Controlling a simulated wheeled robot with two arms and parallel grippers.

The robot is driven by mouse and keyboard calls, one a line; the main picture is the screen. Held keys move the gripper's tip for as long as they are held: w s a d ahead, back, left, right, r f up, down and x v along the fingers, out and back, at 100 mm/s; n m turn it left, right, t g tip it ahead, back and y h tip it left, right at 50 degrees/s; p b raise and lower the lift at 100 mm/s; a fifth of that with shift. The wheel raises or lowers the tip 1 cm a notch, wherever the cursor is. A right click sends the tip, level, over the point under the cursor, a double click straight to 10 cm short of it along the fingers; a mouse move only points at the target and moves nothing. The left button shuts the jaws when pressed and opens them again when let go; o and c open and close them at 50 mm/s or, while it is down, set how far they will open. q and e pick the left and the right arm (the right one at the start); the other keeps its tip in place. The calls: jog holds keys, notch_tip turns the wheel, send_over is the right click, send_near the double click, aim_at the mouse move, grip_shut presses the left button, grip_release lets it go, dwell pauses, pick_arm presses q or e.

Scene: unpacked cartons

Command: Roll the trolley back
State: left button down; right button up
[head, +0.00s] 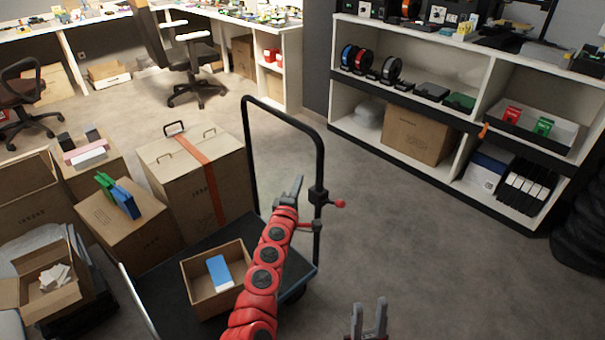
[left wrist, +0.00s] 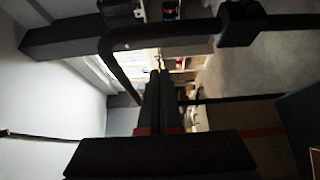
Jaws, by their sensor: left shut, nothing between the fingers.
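The trolley has a dark flat deck (head: 165,290) and a tall black tube handle (head: 285,113). A black clamp with a red knob (head: 339,203) sits on the handle's right post. My left gripper (head: 296,182) is at the end of the red arm, between the handle's posts as seen in the head view, its fingers shut and empty. In the left wrist view my fingers (left wrist: 160,80) are together, and a black tube of the handle (left wrist: 120,75) passes close beside them; contact cannot be told. My right gripper (head: 369,318) is open and empty at the bottom edge.
A large carton with an orange strap (head: 170,190) and an open carton with a blue item (head: 205,295) are on the deck or at its edge. More cartons (head: 130,225) crowd the left. White shelving (head: 440,65) stands right. The floor (head: 400,235) between is clear.

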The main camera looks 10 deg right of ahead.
pick_arm(q)
jog(key=p+v, duration=0.2)
jog(key=v, duration=0.5)
jog(key=shift+s+a, duration=0.15)
jog(key=shift+s, duration=0.1)
dwell(0.3)
